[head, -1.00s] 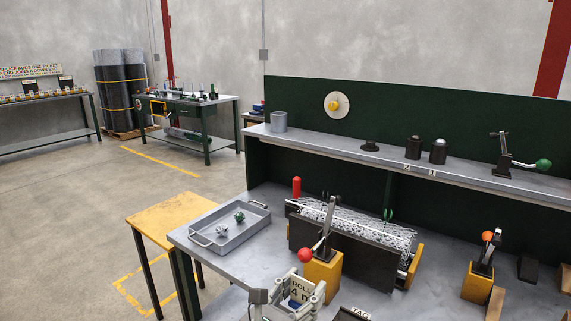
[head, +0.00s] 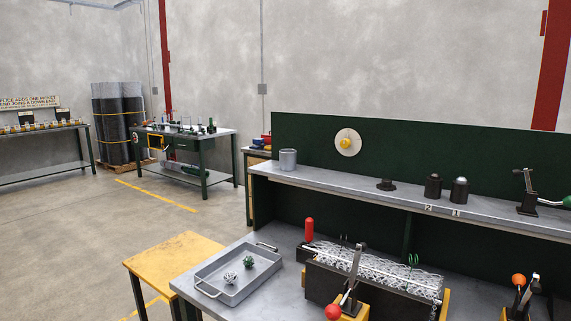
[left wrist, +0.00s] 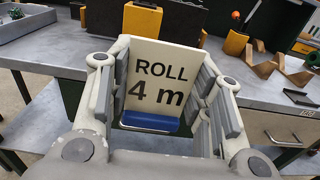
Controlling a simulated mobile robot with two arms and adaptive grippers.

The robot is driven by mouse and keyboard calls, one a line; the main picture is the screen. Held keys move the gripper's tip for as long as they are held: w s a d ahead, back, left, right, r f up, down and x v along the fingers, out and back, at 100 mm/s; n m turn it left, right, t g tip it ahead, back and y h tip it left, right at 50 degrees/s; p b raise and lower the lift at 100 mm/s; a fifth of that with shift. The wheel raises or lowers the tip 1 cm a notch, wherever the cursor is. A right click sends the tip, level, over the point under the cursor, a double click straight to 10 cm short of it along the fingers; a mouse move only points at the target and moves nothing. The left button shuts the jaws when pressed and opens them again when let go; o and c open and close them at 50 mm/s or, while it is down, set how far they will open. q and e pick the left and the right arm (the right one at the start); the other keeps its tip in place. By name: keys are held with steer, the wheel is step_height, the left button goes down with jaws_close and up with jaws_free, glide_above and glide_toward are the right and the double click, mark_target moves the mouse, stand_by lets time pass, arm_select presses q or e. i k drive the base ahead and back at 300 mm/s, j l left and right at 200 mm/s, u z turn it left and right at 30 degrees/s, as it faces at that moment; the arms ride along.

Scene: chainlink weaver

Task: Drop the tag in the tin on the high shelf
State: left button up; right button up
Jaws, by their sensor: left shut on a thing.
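The tag, a white card reading "ROLL 4 m" with a blue lower strip (left wrist: 152,122), is between the fingers of my left gripper (left wrist: 160,82) in the left wrist view. That gripper is shut on the tag and appears above the grey bench. The tin, a grey open-topped cylinder (head: 288,160), stands upright at the left end of the high shelf (head: 330,183). Its inside is mostly hidden. Neither gripper shows in the head view now.
On the shelf, right of the tin, stand a small dark fitting (head: 386,185), two dark cylinders (head: 433,187) and a lever clamp (head: 528,195). Below lie a grey tray (head: 225,290) and a wire-mesh fixture (head: 375,285). The shelf beside the tin is clear.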

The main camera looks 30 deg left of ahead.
mark_target(287, 159)
steer(key=j+z, duration=0.2)
steer(key=j, duration=0.95)
steer(key=j+z, duration=0.15)
steer(key=j, duration=0.95)
